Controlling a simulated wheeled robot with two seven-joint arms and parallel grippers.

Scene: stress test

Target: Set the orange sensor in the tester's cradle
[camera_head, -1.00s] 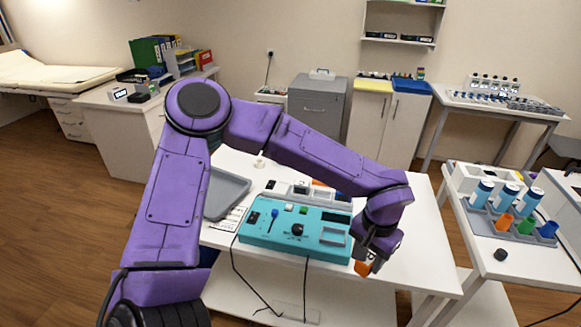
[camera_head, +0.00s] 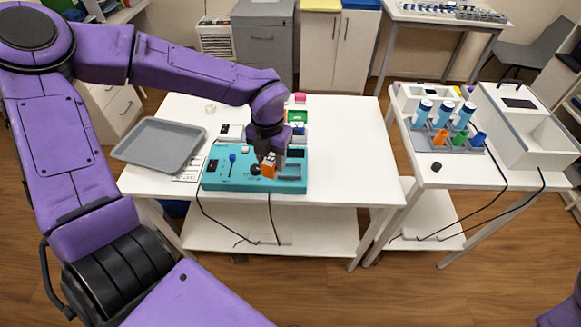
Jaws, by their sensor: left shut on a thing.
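The teal tester (camera_head: 215,178) sits on the white table, with a blue lever and a dark knob on its top. A shallow rectangular recess, seemingly the cradle (camera_head: 291,172), is at its right front. My left gripper (camera_head: 268,160) points down over the tester, just left of that recess. It is shut on the orange sensor (camera_head: 268,171), which shows below the fingers. Whether the sensor touches the tester I cannot tell. The gripper hides part of the tester's top. My right gripper is out of view.
A grey tray (camera_head: 160,122) lies left of the tester on the white table (camera_head: 350,150), whose right part is clear. Small items, one green, stand behind the tester. A side table on the right bears a rack (camera_head: 462,148) of bottles and coloured cups, and a grey-white bin (camera_head: 530,150).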

